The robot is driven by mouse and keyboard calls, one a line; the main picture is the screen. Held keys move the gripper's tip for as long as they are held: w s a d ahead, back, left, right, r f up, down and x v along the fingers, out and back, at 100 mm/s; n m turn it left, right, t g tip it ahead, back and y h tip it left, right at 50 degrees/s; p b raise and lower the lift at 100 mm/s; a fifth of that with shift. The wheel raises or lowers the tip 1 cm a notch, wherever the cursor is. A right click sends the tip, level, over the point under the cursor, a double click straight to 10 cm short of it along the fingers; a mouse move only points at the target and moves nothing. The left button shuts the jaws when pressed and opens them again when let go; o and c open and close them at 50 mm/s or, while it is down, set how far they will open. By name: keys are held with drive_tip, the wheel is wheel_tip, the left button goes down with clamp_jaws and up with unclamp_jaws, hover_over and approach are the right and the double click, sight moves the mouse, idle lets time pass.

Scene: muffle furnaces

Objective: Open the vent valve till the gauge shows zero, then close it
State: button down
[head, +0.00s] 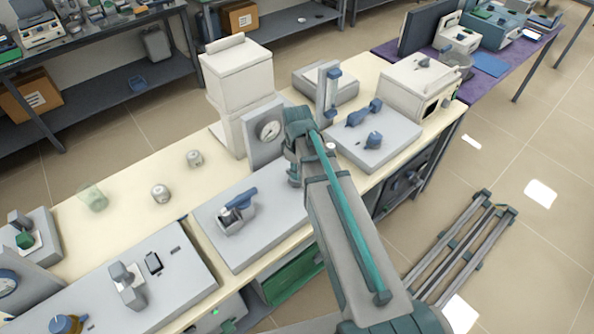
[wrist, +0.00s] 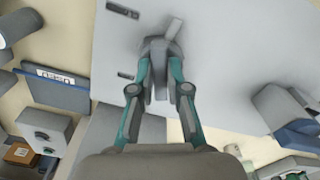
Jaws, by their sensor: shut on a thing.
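In the wrist view my gripper (wrist: 160,52) is shut on a grey handle (wrist: 174,28) that stands on a pale flat panel (wrist: 225,60). The fingers close on it from both sides; I cannot tell how far the handle is turned. In the head view my arm hides the fingertips and the held handle. A round white gauge (head: 268,131) sits on an upright grey panel just left of my wrist. Its needle is too small to read. Whether the held handle is the vent valve cannot be told for certain.
A grey panel with a blue lever (head: 238,199) lies left of my arm. A base with blue handles (head: 373,140) lies right. A white tower (head: 238,85) stands behind. Small jars (head: 160,193) stand on the cream bench (head: 125,180). A second gauge (head: 8,283) is at far left.

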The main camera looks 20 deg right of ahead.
drive_tip(key=m, duration=0.4)
drive_tip(key=shift+m, duration=0.3)
idle(0.3)
drive_tip(key=c, duration=1.1)
unclamp_jaws()
drive_tip(key=shift+c, duration=0.2)
wheel_tip(320, 180, up, 12)
drive_tip(key=shift+s, duration=0.1)
